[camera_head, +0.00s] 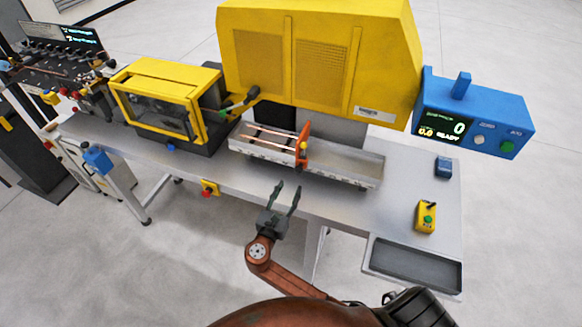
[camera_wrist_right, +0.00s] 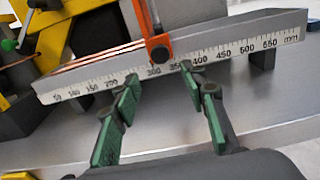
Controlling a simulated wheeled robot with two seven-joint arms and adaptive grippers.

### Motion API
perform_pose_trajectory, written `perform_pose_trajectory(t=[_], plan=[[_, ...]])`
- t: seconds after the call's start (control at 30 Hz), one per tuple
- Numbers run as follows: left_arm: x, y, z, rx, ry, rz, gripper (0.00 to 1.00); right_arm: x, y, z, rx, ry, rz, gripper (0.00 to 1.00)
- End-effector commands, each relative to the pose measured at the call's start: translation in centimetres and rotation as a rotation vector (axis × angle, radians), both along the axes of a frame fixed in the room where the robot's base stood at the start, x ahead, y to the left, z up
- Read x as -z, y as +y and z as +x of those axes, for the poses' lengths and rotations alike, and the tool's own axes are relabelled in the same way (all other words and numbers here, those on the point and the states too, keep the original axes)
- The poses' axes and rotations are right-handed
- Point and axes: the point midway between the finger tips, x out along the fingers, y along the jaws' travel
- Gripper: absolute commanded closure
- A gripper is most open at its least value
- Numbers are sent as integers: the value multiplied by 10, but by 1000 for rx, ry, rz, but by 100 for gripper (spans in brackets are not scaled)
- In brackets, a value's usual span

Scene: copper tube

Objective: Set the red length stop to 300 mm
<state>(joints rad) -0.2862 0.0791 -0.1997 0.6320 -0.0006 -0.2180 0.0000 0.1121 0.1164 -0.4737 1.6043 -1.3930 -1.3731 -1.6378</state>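The red length stop (camera_head: 303,143) is an orange-red upright plate with a small knob, straddling the tube trough (camera_head: 350,170). In the right wrist view the length stop (camera_wrist_right: 152,22) has its foot close to the 300 mark on the white scale (camera_wrist_right: 225,52); the angled view hides the exact reading. Copper tubes (camera_head: 268,132) lie in the trough to its left. My right gripper (camera_head: 288,188) is open and empty in front of the trough, below the stop. In the wrist view its fingertips (camera_wrist_right: 160,75) spread either side of the stop's foot, apart from it. My left gripper is not in view.
A yellow machine housing (camera_head: 320,55) stands behind the trough and a yellow-framed guard (camera_head: 168,100) to its left. A blue display box (camera_head: 475,115) reads READY at right. A yellow button box (camera_head: 426,217) and a dark tray (camera_head: 415,265) sit at front right.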

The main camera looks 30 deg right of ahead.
Motion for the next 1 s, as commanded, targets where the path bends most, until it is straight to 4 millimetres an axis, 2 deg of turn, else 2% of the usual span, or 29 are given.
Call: perform_pose_trajectory(t=[0.1, 0.17, 0.27, 0.4, 0.5, 0.67, 0.9, 1.0], plan=[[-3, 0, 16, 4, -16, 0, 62, -9, -5, 3, 6, -3, -19, 60], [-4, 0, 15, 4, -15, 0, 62, -9, -10, 9, 5, -3, -21, 60], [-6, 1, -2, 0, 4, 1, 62, -9, -21, 20, 4, -3, -19, 60], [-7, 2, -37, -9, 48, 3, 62, -9, -37, 35, 1, -3, -17, 60], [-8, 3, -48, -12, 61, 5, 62, -8, -46, 43, 1, -2, -18, 60], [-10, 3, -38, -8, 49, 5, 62, -7, -54, 49, 1, -2, -14, 60], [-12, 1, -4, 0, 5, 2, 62, -6, -56, 50, 1, -1, -14, 60], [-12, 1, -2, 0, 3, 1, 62, -6, -56, 50, 1, -1, -14, 64]])
